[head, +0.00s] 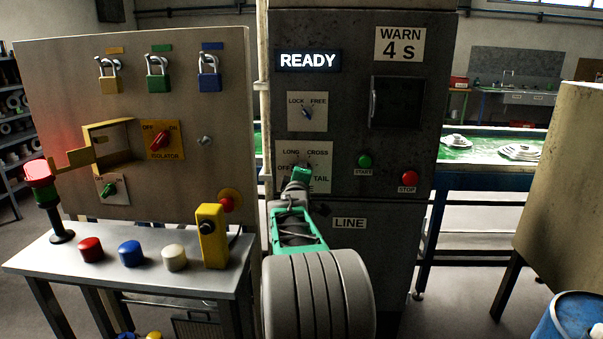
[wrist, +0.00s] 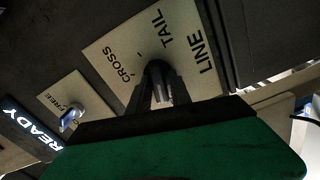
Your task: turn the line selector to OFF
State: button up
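The line selector's white plate (head: 320,185) is on the dark cabinet in the head view, with LONG, CROSS, OFF and TAIL around its knob. The plate also fills the top of the wrist view (wrist: 118,42), where CROSS, TAIL and LINE are readable. My gripper (head: 299,172) is at the middle of the plate and covers most of the knob. In the wrist view my dark fingers (wrist: 158,75) are close together at the knob's place. The knob's pointing direction is hidden. I cannot tell whether the fingers grip it or stand just around it.
Above is a LOCK/FREE knob (head: 307,112) and a READY display (head: 308,61). To the right are a green START button (head: 364,161) and a red STOP button (head: 409,178). A panel with padlocks (head: 157,74) and an isolator (head: 161,140) stands left, beside a small bench (head: 130,268).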

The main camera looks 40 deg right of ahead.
jog(key=shift+o, duration=1.4)
jog(key=b+v, duration=0.1)
jog(key=v, duration=0.6)
jog(key=shift+s+a, duration=0.25)
jog(key=shift+s, duration=0.05)
